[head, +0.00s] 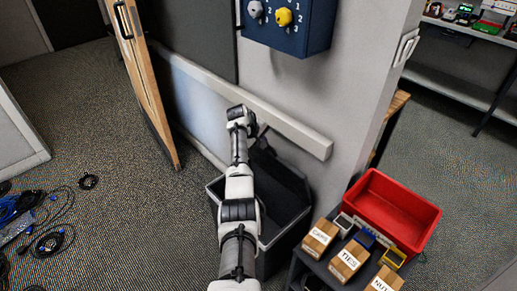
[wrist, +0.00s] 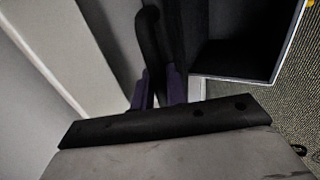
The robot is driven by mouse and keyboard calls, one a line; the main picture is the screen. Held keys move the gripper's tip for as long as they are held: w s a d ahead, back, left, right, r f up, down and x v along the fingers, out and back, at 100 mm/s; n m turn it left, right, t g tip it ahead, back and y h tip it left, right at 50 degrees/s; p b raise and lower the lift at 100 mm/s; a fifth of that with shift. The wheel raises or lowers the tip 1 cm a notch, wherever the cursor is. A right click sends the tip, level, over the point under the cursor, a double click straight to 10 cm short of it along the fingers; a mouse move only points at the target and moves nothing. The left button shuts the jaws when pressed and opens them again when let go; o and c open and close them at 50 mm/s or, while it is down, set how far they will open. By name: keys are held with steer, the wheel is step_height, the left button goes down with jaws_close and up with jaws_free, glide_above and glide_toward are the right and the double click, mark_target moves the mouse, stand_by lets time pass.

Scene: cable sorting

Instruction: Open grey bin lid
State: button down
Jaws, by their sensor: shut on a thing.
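The grey bin (head: 212,190) stands on the floor against the wall, partly hidden behind my arm. Its dark lid (head: 280,180) is raised and tilted back toward the wall, and the open inside of the bin shows. My gripper (head: 260,130) is at the upper edge of the lid. In the wrist view my gripper (wrist: 160,85) has purple fingers shut on a black looped handle (wrist: 150,35). The bin's light rim and dark inside (wrist: 235,50) show to the right of the fingers.
A low rail (head: 290,120) runs along the wall just behind the lid. A cart with a red bin (head: 390,210) and small labelled boxes (head: 347,260) stands close at the right. A wooden door edge (head: 150,90) is at the left. Cables (head: 40,225) lie on the floor at far left.

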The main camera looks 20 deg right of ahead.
steer(key=shift+d, duration=0.2)
stand_by(0.3)
steer(key=c, duration=1.5)
jaws_free()
steer(key=shift+o, duration=0.2)
steer(key=shift+w+r, duration=0.1)
steer(key=b+v, duration=0.1)
steer(key=v, duration=1.2)
steer(key=shift+a+r, duration=0.2)
steer(key=shift+r, duration=0.15)
